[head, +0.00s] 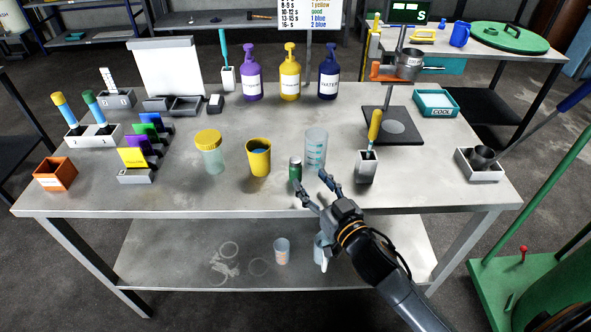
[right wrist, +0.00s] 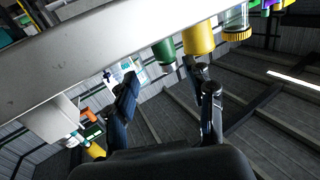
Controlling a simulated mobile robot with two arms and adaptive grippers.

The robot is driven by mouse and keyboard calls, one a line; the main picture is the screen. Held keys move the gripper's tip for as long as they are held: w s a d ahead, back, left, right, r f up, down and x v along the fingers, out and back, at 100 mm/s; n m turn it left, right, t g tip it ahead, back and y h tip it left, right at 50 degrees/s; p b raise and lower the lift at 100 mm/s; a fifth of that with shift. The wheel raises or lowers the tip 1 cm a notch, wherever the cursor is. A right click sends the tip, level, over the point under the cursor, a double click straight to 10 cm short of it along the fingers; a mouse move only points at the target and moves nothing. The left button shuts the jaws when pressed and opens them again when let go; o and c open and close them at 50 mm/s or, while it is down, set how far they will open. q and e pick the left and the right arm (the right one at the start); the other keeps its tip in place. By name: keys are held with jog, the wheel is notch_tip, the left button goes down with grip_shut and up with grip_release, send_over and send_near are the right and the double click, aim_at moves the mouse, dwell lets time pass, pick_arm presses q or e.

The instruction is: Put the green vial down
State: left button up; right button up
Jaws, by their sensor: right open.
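My right gripper (head: 312,182) is open and empty, just right of and in front of the vial. One fingertip is close to the vial; I cannot tell if they touch. The right wrist view is tilted and shows the vial (right wrist: 163,51) beyond the spread fingers (right wrist: 166,86). My left gripper is not in view.
A jar with a yellow lid (head: 209,150) stands left of the cup. A small holder with a yellow-handled tool (head: 367,165) is right of the beaker. Pump bottles (head: 290,78) stand at the back. The table's front left is mostly clear.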

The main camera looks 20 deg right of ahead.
aim_at(298, 169)
jog(key=shift+w+a+r, duration=0.1)
jog(key=shift+w+a, duration=0.05)
jog(key=shift+w, duration=0.4)
jog(key=shift+w+a+r+p, duration=0.1)
jog(key=shift+w+a+p, duration=0.1)
jog(key=shift+w, duration=0.25)
jog(key=shift+w+a+r+p, duration=0.1)
jog(key=shift+w+a, duration=0.05)
jog(key=shift+w, duration=0.3)
jog(key=w, duration=0.1)
jog(key=w+a, duration=0.1)
jog(key=w, duration=0.1)
jog(key=shift+w+f, duration=0.1)
jog(key=shift+w+a, duration=0.1)
jog(key=shift+w, duration=0.1)
jog(key=c, duration=0.9)
grip_shut()
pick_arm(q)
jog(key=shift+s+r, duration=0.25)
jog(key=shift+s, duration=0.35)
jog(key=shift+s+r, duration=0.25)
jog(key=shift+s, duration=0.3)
